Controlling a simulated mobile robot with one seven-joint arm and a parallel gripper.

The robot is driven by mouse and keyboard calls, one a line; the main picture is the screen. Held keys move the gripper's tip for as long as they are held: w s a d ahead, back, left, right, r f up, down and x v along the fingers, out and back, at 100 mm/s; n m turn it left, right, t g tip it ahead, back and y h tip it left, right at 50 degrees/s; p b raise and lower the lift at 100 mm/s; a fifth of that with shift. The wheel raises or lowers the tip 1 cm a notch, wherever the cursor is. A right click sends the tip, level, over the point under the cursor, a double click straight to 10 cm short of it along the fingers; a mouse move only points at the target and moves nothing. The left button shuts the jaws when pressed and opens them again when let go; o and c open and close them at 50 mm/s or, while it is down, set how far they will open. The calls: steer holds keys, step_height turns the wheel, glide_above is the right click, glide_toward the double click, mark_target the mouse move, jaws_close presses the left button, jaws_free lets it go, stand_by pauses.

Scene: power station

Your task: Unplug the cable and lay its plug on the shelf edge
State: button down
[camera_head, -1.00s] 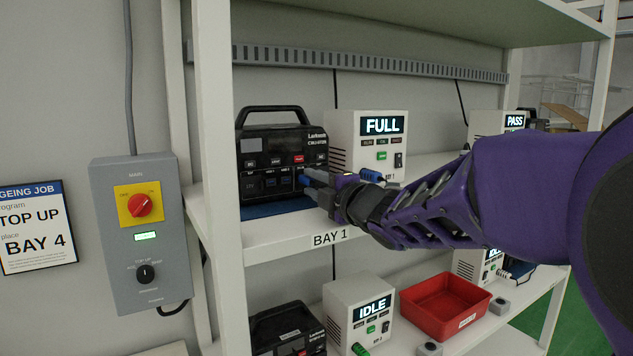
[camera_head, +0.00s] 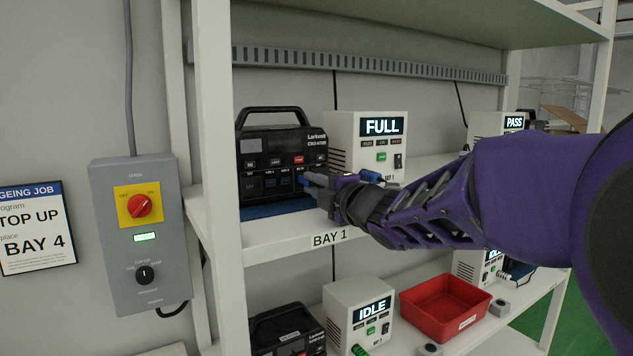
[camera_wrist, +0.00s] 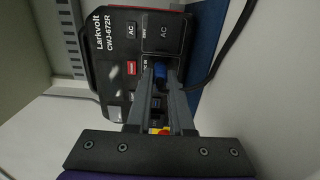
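The black portable power station (camera_head: 262,160) with a carry handle stands on the upper shelf, left of the charger reading FULL. It also shows in the wrist view (camera_wrist: 112,62), its socket face toward my gripper. My gripper (camera_head: 311,184) reaches in from the right at that face. In the wrist view its two fingers (camera_wrist: 160,84) close around a blue plug (camera_wrist: 160,71). The plug is at the socket face; I cannot tell whether it is still seated. A black cable (camera_wrist: 232,48) runs beside the station. The shelf edge (camera_head: 275,243) lies below, with the BAY 1 label.
The FULL charger (camera_head: 368,150) stands just behind my gripper. A white post (camera_head: 218,130) rises left of the station. A blue mat (camera_head: 270,208) lies under the station. The lower shelf holds an IDLE charger (camera_head: 345,290) and a red bin (camera_head: 428,309).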

steer(key=shift+s+d, duration=0.1)
steer(key=shift+s, duration=0.05)
stand_by(0.7)
steer(key=shift+v, duration=1.65)
steer(key=shift+s+d+r, duration=0.1)
steer(key=shift+s+r, duration=0.05)
steer(key=shift+s, duration=0.15)
steer(key=shift+s, duration=0.1)
